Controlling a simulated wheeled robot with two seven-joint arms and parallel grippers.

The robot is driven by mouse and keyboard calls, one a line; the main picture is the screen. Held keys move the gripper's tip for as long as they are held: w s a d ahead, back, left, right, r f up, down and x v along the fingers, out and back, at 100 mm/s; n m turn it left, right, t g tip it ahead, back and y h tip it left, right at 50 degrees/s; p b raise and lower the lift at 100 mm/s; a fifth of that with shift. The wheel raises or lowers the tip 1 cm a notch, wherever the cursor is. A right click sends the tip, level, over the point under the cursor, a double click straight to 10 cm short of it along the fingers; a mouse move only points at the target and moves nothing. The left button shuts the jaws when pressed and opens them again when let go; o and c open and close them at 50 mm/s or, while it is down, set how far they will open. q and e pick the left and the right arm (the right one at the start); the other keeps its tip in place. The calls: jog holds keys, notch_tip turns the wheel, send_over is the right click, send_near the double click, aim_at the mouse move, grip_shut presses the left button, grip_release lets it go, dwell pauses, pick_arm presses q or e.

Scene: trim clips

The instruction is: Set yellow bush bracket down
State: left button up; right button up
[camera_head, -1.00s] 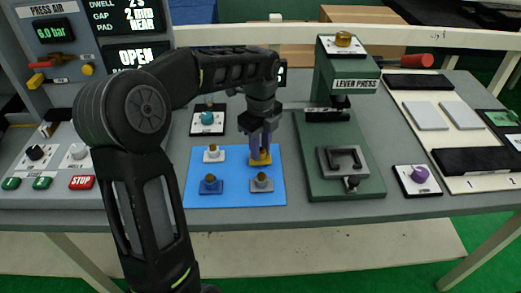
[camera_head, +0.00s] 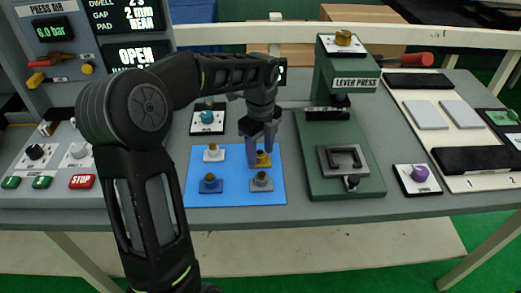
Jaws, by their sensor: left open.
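The yellow bush bracket (camera_head: 264,160) rests on the blue mat (camera_head: 235,197), at its back right. My left gripper (camera_head: 262,158) reaches down over it from above with its fingers apart. One finger stands to the left of the bracket and the other at its right, partly hiding it. Whether a finger touches it I cannot tell. My right gripper is not in view.
On the same mat stand a white bracket (camera_head: 213,153), a blue bracket (camera_head: 210,184) and a grey bracket (camera_head: 262,182). The green lever press (camera_head: 347,188) stands close to the right. A teal knob plate (camera_head: 207,120) lies behind the mat.

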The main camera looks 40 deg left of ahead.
aim_at(261, 152)
pick_arm(q)
jog(key=shift+r, duration=0.1)
notch_tip(261, 152, up, 8)
jog(key=shift+w+r, duration=0.1)
notch_tip(261, 152, up, 4)
jog(key=p, duration=0.3)
dwell(1.5)
